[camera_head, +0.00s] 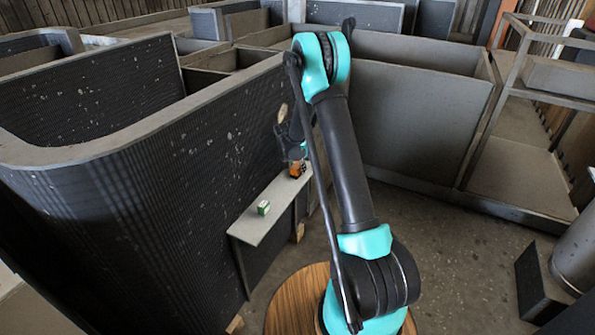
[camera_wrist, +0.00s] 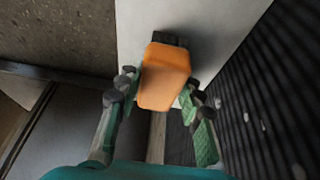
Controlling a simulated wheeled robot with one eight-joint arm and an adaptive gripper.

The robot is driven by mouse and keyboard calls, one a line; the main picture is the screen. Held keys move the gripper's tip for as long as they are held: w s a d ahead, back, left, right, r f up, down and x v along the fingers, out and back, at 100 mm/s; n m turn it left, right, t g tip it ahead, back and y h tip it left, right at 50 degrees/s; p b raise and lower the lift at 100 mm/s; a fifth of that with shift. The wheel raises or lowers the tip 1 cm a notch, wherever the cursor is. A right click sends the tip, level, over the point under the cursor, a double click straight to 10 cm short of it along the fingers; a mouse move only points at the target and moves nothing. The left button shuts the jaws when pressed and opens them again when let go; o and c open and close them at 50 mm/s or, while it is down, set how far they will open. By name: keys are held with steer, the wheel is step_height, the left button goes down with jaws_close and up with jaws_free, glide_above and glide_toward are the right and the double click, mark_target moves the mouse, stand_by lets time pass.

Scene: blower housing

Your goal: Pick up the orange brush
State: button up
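The orange brush (camera_wrist: 165,78) is in the middle of the wrist view, over a light grey shelf, with a dark part at its far end. My gripper (camera_wrist: 157,88) is open around it, with one green-padded finger on each side. A narrow gap shows at the left finger; the right fingertip is very close to the brush or touching it. In the head view the brush (camera_head: 296,169) is a small orange patch at the far end of the shelf, just below my gripper (camera_head: 294,157), partly hidden by it.
The narrow grey shelf (camera_head: 250,229) juts from a dark ribbed curved housing wall (camera_head: 205,150). A small green-and-white box (camera_head: 263,207) stands on the shelf nearer the camera. Grey metal bins (camera_head: 415,115) stand behind my arm. Open floor (camera_head: 465,250) lies to the right.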

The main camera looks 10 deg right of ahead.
mark_target(298, 165)
steer(key=c, duration=0.6)
steer(key=shift+r, duration=0.1)
step_height(298, 165, up, 20)
steer(key=shift+f, duration=0.1)
